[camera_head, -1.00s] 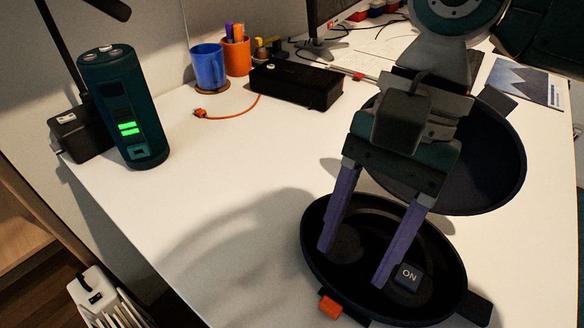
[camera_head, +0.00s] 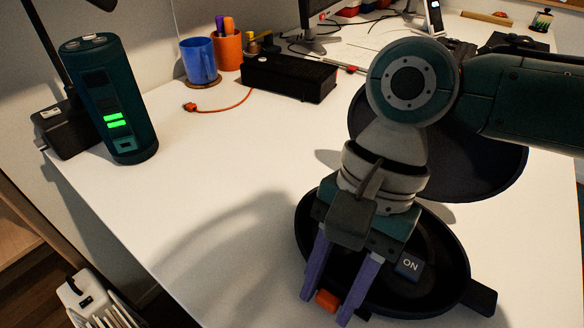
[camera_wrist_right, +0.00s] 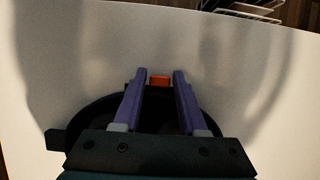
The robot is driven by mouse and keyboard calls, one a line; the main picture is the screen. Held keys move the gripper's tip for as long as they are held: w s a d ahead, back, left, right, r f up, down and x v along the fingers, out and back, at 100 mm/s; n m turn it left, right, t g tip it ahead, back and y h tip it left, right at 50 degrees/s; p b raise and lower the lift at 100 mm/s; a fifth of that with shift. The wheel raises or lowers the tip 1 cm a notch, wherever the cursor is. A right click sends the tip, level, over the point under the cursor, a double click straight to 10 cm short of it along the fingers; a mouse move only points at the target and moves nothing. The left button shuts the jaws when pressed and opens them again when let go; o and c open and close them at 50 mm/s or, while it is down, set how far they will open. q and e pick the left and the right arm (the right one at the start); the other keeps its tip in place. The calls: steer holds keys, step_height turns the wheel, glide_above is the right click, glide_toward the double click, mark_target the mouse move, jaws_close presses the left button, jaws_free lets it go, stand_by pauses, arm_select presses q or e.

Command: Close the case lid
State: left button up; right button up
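The dark oval case stands open on the white desk, its base (camera_head: 452,290) at the front and its round lid (camera_head: 480,180) folded back behind it. An orange latch tab (camera_head: 327,300) sits on the base's near edge. My right gripper (camera_head: 330,306) is open, its purple fingers reaching down over the near edge with the tab between them. In the right wrist view the orange tab (camera_wrist_right: 160,81) shows between the fingertips, with a gap on each side. My arm hides part of the lid and hinge side. My left gripper is not in view.
A dark green cylinder with green lights (camera_head: 110,100) and a black box (camera_head: 68,128) stand at the left. A blue cup (camera_head: 198,60), an orange cup (camera_head: 228,50) and a black case (camera_head: 290,78) are at the back. The desk left of the case is clear.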

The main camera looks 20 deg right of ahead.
jaws_close()
stand_by(1.0)
